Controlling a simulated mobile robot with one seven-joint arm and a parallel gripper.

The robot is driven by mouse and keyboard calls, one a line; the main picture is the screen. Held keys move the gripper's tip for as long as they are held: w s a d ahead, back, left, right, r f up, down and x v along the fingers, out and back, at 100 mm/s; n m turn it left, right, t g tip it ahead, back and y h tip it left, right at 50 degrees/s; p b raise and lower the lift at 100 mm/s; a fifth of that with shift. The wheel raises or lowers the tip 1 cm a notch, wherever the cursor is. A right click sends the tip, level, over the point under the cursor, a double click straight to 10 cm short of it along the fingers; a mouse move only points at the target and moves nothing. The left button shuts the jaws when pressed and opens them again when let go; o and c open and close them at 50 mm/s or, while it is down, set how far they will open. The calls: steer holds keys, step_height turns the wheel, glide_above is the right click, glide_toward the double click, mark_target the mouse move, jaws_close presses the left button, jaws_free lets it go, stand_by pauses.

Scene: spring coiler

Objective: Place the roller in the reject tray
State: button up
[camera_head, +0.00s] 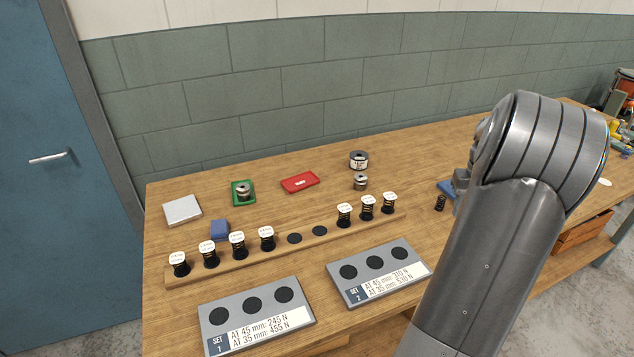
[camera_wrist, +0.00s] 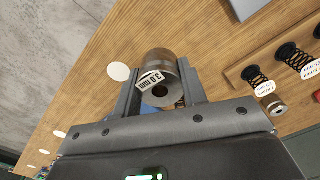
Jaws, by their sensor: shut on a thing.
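In the wrist view, my gripper (camera_wrist: 159,82) is shut on a metal roller (camera_wrist: 160,62) with a white size label, one finger on each side. In the head view my arm hides the gripper and the held roller. The red reject tray (camera_head: 300,182) lies toward the back of the bench, left of my arm, and looks empty. Another metal roller (camera_head: 243,190) sits in the green tray (camera_head: 236,203) to its left. A further roller (camera_head: 360,183) stands on the bench right of the red tray, and also shows in the wrist view (camera_wrist: 273,106).
A dark spool (camera_head: 358,160) stands behind the loose roller. A wooden rack (camera_head: 220,266) with several labelled springs crosses the bench. Two grey set plates (camera_head: 222,342) lie in front. A blue block (camera_head: 219,229) and a pale square (camera_head: 182,210) are at left.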

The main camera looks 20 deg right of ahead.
steer(key=w+a, duration=0.2)
steer(key=w, duration=0.5)
steer(key=w+a, duration=0.3)
steer(key=w, duration=0.4)
steer(key=n, duration=0.1)
glide_above(295, 179)
steer(key=s+a, duration=0.2)
steer(key=s, duration=0.4)
steer(key=f, duration=0.5)
steer(key=shift+d+f, duration=0.15)
steer(key=shift+d, duration=0.1)
steer(key=shift+w+a+f, duration=0.2)
steer(key=shift+w+f, duration=0.05)
steer(key=shift+f, duration=1.9)
steer(key=o, duration=1.3)
steer(key=shift+f, duration=0.15)
steer(key=shift+c, duration=0.2)
